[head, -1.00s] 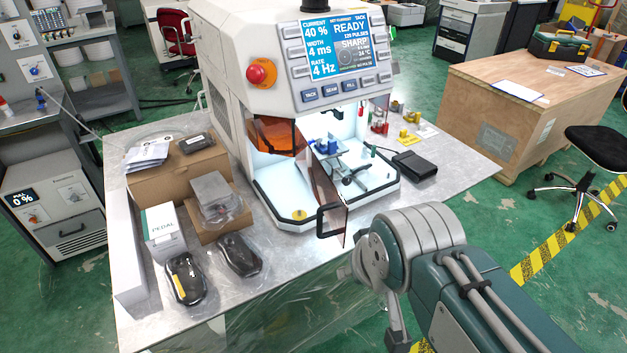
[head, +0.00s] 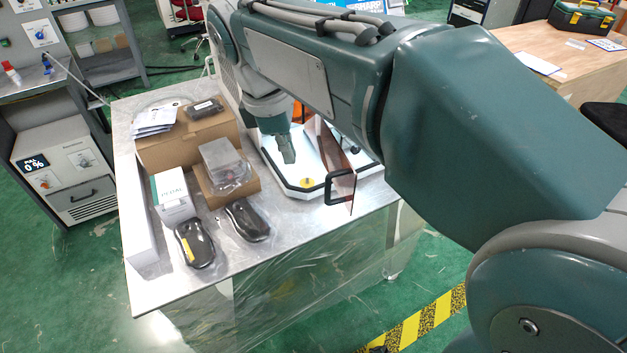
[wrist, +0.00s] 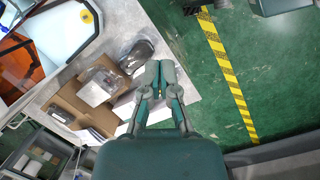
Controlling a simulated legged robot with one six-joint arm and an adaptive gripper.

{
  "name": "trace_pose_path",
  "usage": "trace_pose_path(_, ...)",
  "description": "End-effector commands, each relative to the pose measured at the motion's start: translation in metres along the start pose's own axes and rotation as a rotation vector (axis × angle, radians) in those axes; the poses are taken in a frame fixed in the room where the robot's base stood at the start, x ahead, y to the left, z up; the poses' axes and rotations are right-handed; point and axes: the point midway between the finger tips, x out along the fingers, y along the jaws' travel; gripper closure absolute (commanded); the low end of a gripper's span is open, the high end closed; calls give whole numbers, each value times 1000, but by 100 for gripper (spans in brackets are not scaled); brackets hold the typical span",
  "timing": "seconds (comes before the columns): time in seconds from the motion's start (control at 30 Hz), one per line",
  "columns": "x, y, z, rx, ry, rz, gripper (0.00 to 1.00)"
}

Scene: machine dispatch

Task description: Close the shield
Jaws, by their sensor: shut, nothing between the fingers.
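The shield (head: 343,178) is a see-through brown panel with a black handle (head: 329,188). In the head view it stands swung open, sticking out from the machine's front over the white base (head: 300,184). My gripper (head: 288,158) points down, left of the shield and apart from its handle, by the machine's opening. In the wrist view its fingers (wrist: 160,72) are together with nothing between them. An orange panel shows at the upper left of the wrist view (wrist: 18,45); I cannot tell whether it is the shield. My arm hides most of the machine in the head view.
Cardboard boxes (head: 190,139), a white PEDAL box (head: 173,197) and two black pedals (head: 248,219) crowd the table's left side. The table's front edge (head: 290,242) is bare.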

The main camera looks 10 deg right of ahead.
Motion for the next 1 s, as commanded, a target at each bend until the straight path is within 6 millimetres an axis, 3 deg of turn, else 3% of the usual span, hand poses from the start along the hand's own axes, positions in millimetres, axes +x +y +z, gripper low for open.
trace_pose_path(0.13, -5, 9, -22, -155, -53, -32, 100)
trace_pose_path(0.33, 1, 10, -23, -191, -67, -42, 100)
trace_pose_path(0.87, 96, 6, -17, -187, -66, -43, 100)
trace_pose_path(1.0, 98, 11, 6, -182, -64, -39, 100)
